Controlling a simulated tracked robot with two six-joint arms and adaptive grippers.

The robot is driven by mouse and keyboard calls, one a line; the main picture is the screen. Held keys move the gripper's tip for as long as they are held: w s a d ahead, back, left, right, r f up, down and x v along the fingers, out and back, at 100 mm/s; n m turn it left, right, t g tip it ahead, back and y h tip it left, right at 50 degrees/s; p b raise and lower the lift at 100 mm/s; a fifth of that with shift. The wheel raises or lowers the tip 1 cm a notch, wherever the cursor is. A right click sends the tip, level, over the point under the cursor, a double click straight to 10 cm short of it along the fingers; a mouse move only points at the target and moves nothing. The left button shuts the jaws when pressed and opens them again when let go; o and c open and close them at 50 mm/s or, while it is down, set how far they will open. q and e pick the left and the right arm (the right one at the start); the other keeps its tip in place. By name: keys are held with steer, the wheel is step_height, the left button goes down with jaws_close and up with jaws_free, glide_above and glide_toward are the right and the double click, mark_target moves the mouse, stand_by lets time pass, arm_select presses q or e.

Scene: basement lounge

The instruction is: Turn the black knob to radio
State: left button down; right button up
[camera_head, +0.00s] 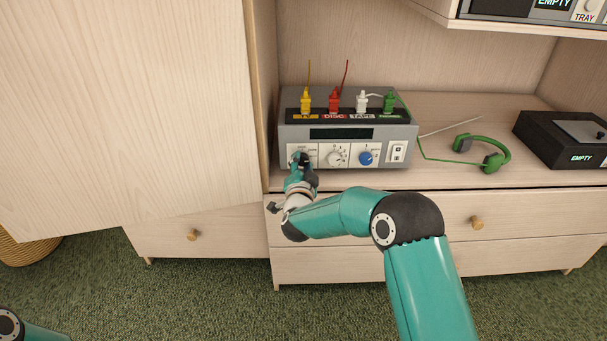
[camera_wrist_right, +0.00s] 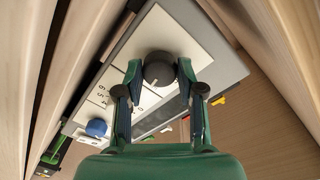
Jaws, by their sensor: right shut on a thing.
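The grey radio unit (camera_head: 400,133) stands on the cabinet shelf, with a dark display and a row of knobs on white panels. My right gripper (camera_head: 300,163) is at the leftmost knob on its front and mostly hides it. In the right wrist view the black knob (camera_wrist_right: 158,66) sits between the two fingertips of my right gripper (camera_wrist_right: 159,75), which are closed on its sides. The markings around this knob cannot be read. My left gripper is out of view.
A white knob (camera_head: 335,158), a blue knob (camera_head: 366,158) and a white switch (camera_head: 398,151) are to the right. Coloured plugs, including a red one (camera_head: 334,101), stand on top. Green headphones (camera_head: 497,160) and a black box (camera_head: 560,145) lie right. A wooden door (camera_head: 120,100) stands close on the left.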

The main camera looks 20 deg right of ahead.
steer(key=shift+d+m+b, duration=0.2)
steer(key=shift+m+b, duration=0.7)
steer(key=shift+m, duration=0.1)
steer(key=o, duration=1.1)
steer(key=shift+o, duration=0.2)
steer(key=shift+a, duration=0.1)
steer(key=shift+s+a, duration=0.2)
steer(key=shift+s, duration=0.25)
steer(key=v, duration=1.1)
steer(key=shift+d, duration=0.15)
